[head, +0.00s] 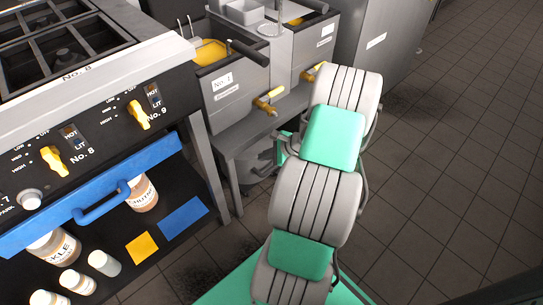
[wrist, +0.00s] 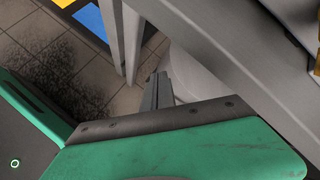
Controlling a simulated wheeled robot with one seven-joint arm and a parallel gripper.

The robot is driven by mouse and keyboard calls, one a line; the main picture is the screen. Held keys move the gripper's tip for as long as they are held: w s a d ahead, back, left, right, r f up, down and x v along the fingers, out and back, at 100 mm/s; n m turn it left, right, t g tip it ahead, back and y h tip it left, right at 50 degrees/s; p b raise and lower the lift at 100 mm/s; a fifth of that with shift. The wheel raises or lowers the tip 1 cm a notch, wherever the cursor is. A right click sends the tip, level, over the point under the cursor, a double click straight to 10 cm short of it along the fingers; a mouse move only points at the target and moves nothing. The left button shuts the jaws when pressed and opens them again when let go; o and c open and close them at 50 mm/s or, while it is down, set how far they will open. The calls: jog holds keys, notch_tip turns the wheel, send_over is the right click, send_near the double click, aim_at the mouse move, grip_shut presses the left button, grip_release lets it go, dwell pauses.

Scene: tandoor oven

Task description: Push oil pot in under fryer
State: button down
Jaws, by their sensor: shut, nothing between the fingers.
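The fryer (head: 235,85) is a grey steel unit with yellow oil in its wells and yellow drain taps, on a stand with an open space beneath. The oil pot (head: 257,172) is a grey metal vessel on the floor under the fryer stand, partly hidden by my arm. In the wrist view my gripper (wrist: 159,78) is shut and empty, its fingers pointing toward the stand legs. A pale curved surface (wrist: 188,84) right beside the fingers looks like the pot; I cannot tell whether they touch. In the head view my arm hides the fingers.
The stand legs (wrist: 122,45) rise just beyond my fingertips. A stove (head: 85,110) with a blue-handled front and a shelf of jars stands on the left. Open tiled floor (head: 450,190) lies to the right.

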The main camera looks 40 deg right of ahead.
jog(key=s+d+f+m+t+h, duration=0.35)
jog(key=s+d+f+m, duration=0.3)
jog(key=d+m, duration=0.3)
jog(key=shift+m+t+y, duration=0.25)
jog(key=shift+m, duration=0.4)
jog(key=b+x, duration=0.3)
jog(key=x, duration=0.3)
jog(key=b+x, duration=0.2)
jog(key=x, duration=0.5)
jog(key=shift+w+r+b, duration=0.1)
jog(key=shift+r+b, duration=0.15)
jog(key=shift+b, duration=0.15)
jog(key=shift+w+r, duration=0.1)
jog(key=shift+w, duration=0.45)
